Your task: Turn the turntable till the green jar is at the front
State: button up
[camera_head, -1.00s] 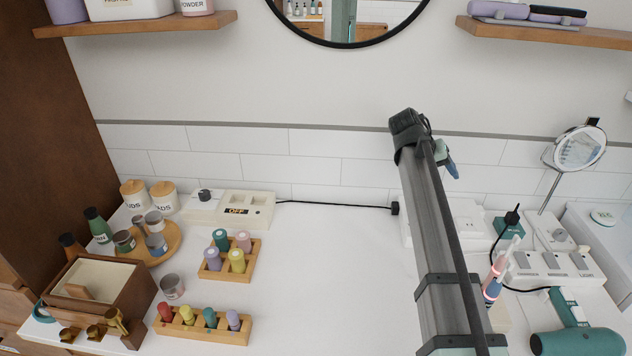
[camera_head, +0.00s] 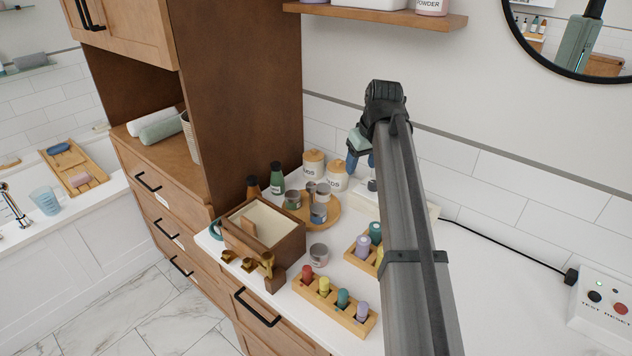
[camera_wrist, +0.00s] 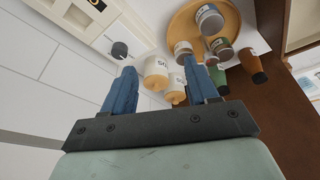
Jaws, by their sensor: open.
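The turntable is a round wooden tray (camera_head: 332,224) at the back left of the counter, with several grey-lidded jars on it. A dark green jar (camera_head: 293,201) sits at its left side. A jar with a pale blue-grey body (camera_head: 318,212) is at the front, and another stands behind. The wrist view shows the tray (camera_wrist: 184,28) at the top, with the jars partly crowded together; which jar is green is hard to tell there. My gripper (camera_head: 358,165) is open and empty, above the counter to the right of the turntable, apart from it. The fingers show at the wrist view's middle (camera_wrist: 161,68).
Two lidded white canisters (camera_head: 325,166) stand behind the turntable. Green and amber bottles (camera_head: 277,177) stand behind its left. A wooden box (camera_head: 262,230), a loose jar (camera_head: 318,254) and wooden racks of coloured bottles (camera_head: 335,302) are in front.

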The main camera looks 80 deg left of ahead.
jog(key=n+g, duration=0.1)
jog(key=n, duration=0.1)
send_near(311, 184)
jog(key=shift+y, duration=0.4)
jog(key=x, duration=0.8)
jog(key=shift+d+f, duration=0.2)
jog(key=shift+f, duration=0.15)
grip_shut()
